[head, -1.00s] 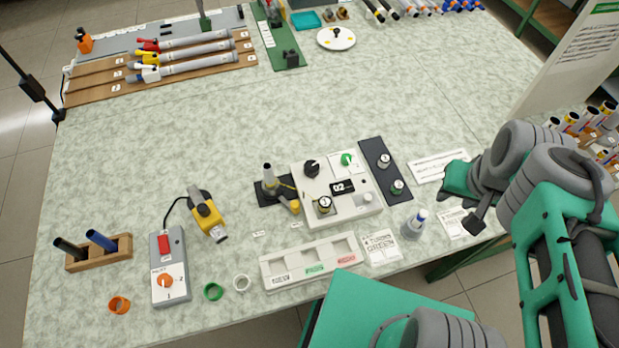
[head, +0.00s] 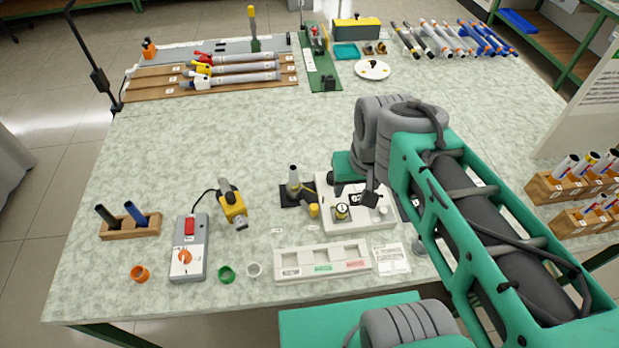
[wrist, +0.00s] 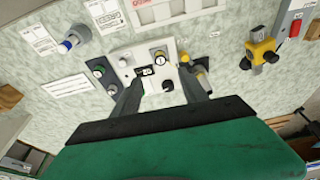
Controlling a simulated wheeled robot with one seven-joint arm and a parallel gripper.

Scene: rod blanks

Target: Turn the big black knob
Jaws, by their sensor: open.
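The big black knob (wrist: 168,87) sits on the white control panel (wrist: 122,52). In the wrist view it lies between my gripper's spread fingers, apart from both as far as I can see. My gripper (wrist: 160,78) is open and empty above the panel. The height gap between fingertips and knob cannot be told.
A smaller dial knob (head: 341,211) is at the panel's front left. A white labelled tray (head: 322,263) lies in front.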

